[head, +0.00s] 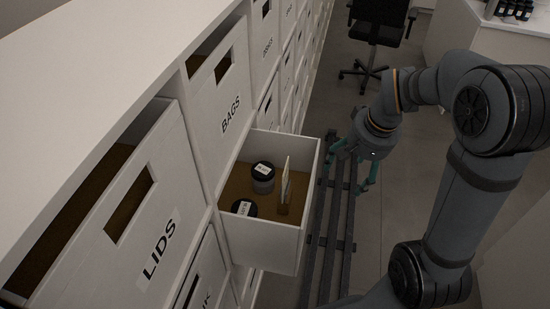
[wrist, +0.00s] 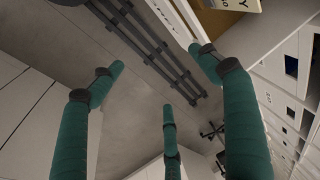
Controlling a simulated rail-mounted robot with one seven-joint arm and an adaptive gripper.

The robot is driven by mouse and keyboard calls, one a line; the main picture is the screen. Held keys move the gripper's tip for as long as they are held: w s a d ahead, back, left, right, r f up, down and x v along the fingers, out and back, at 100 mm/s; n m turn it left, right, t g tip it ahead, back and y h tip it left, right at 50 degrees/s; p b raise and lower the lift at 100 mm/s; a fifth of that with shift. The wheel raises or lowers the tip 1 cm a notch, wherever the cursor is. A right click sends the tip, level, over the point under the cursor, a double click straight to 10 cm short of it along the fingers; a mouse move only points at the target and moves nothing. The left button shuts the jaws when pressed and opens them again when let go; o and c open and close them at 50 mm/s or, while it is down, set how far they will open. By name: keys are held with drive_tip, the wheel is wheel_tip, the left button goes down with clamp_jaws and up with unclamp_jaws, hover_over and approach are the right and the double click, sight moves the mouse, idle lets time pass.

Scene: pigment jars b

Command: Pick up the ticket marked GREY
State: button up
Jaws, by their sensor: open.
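A pale upright ticket (head: 286,178) stands in a small brown block (head: 284,208) inside an open drawer; in the head view I see it nearly edge-on and cannot read it. In the wrist view a cream card (wrist: 233,4) is cut off by the top edge, with a letter Y readable. My gripper (head: 350,172) is to the right of the drawer, outside it, apart from the ticket. In the wrist view its green fingers (wrist: 160,75) are spread with nothing between them.
The open drawer (head: 262,245) also holds two dark-lidded jars, one (head: 263,178) behind the other (head: 243,209). Dark rails (head: 332,225) run along the floor. An office chair (head: 376,30) stands farther back.

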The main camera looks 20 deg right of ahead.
drive_tip(key=shift+c, duration=1.3)
drive_tip(key=c, duration=0.9)
